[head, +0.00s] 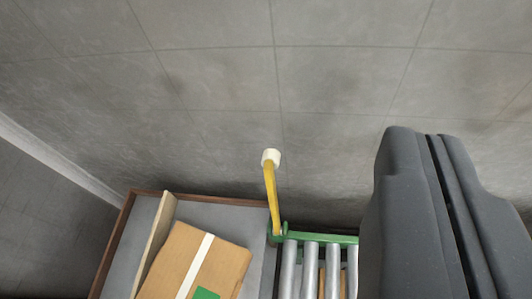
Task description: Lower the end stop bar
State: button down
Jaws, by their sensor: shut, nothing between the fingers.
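The end stop bar (271,198) is a yellow bar with a white cap (270,158) at its far end. It stands out from a green bracket (277,234) at the corner of a roller conveyor (310,268). It looks raised, with its capped end away from the rollers. My gripper (428,135) is large and dark grey at the right of the head view. Its two fingers are together with nothing held. It is to the right of the bar, apart from it, and covers the right part of the conveyor.
A cardboard box (216,265) with a white strip and a green label lies in a brown-rimmed tray (165,194), left of the conveyor. A light wooden board (153,243) leans beside the box. Grey tiled surface (330,90) surrounds the bar's capped end, clear of objects.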

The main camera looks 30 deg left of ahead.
jog(key=w+a+f+n+g+p, duration=0.1)
jog(key=w+a+f+g+p, duration=0.3)
jog(key=w+a+f, duration=0.45)
jog(key=g+p, duration=0.4)
send_near(270, 149)
jog(key=shift+w+d+r+n+y, duration=0.15)
jog(key=shift+r+n+y, duration=0.05)
jog(key=shift+r, duration=0.25)
jog(key=shift+w+d+r+n+y, duration=0.1)
jog(key=shift+d+r+n+y, duration=0.1)
jog(key=shift+r, duration=0.25)
jog(key=shift+f, duration=0.15)
jog(key=b+x, duration=0.3)
jog(key=x, duration=0.6)
jog(key=shift+w+a+f, duration=0.1)
jog(key=shift+w+f, duration=0.25)
